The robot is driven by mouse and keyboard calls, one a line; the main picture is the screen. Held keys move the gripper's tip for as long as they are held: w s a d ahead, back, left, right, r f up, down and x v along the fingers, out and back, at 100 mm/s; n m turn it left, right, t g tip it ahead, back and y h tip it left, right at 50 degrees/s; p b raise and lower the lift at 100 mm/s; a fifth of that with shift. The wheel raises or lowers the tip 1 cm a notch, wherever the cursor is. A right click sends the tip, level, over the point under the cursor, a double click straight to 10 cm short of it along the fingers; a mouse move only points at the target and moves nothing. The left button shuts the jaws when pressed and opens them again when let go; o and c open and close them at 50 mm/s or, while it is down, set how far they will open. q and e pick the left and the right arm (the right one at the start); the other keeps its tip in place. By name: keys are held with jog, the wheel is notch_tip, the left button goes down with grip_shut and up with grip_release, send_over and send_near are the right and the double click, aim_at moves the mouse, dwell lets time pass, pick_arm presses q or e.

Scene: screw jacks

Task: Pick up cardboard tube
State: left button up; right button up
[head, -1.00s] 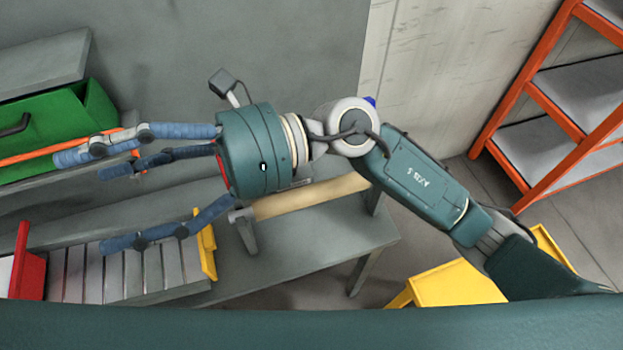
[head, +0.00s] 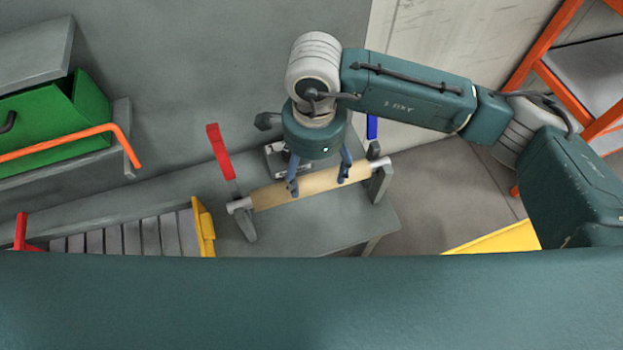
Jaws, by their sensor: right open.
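The cardboard tube (head: 268,196) is a tan roll lying slightly tilted across the picture on a pale spindle, between two grey end supports on the grey bench. My right gripper (head: 318,185) points down over the tube, with blue fingers spread open. One finger overlaps the tube left of its middle and another overlaps it towards the right. I cannot tell whether they touch it. Any further finger is hidden behind the gripper's body. My left gripper is not in view.
A red-handled lever (head: 219,152) stands near the tube's left end. The roller conveyor (head: 124,238) with a yellow end piece (head: 203,226) lies to the left. A green bin (head: 50,118) and an orange bar (head: 70,142) are at upper left. An orange rack (head: 545,45) stands at right.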

aim_at(313, 183)
jog(key=f+p, duration=0.1)
jog(key=f, duration=0.1)
jog(key=f+p, duration=0.1)
jog(key=f, duration=0.1)
jog(key=shift+s+a+p, duration=0.1)
jog(key=shift+s+p, duration=0.15)
jog(key=shift+p, duration=0.05)
jog(key=shift+w+f, duration=0.1)
jog(key=shift+f, duration=0.55)
jog(key=shift+r, duration=0.1)
jog(key=c, duration=1.7)
